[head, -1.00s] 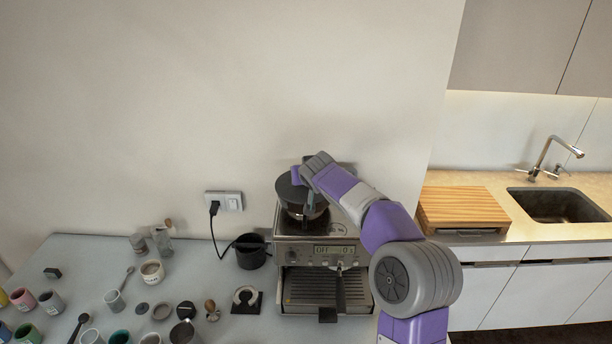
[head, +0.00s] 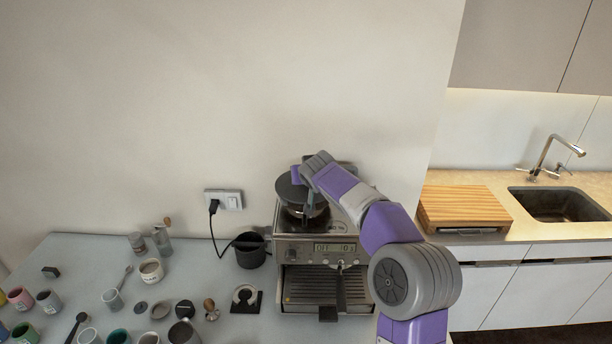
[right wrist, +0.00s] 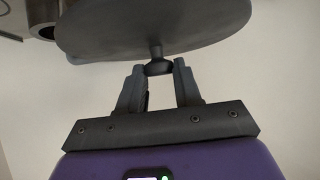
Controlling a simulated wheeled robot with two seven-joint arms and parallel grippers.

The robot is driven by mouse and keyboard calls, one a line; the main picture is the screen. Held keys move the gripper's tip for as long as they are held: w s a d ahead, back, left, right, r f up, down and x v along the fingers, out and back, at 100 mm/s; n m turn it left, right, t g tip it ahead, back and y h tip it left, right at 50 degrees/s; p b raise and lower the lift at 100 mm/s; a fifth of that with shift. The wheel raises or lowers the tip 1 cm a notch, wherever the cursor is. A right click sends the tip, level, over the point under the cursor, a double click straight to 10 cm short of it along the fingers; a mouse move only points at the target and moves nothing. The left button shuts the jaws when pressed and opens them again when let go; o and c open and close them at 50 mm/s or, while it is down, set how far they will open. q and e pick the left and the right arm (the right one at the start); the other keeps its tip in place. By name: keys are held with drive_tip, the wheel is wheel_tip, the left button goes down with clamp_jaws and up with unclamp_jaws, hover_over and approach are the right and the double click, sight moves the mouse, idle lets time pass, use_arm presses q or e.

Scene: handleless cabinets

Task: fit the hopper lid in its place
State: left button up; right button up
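The hopper lid (head: 290,190) is a dark round disc at the top of the coffee machine (head: 318,262). In the head view it overlaps the top of the clear hopper (head: 302,214) and sticks out to its left; I cannot tell whether it touches the rim. In the right wrist view the lid (right wrist: 160,25) fills the top, its small knob (right wrist: 158,67) between my fingertips. My right gripper (right wrist: 158,75) is shut on that knob; in the head view, the gripper (head: 309,197) is partly hidden by its arm. My left gripper is out of view.
Several cups and tools cover the grey counter's left side, including a white cup (head: 151,270). A black container (head: 250,252) stands left of the machine, near a cable and wall socket (head: 223,200). A wooden board (head: 464,207) and sink (head: 560,205) are at right.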

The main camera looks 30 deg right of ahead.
drive_tip(key=o, duration=0.5)
drive_tip(key=shift+c, duration=0.2)
drive_tip(key=b+v, duration=0.2)
drive_tip(key=v, duration=0.5)
drive_tip(key=shift+s+r, duration=0.2)
drive_tip(key=shift+s, duration=0.05)
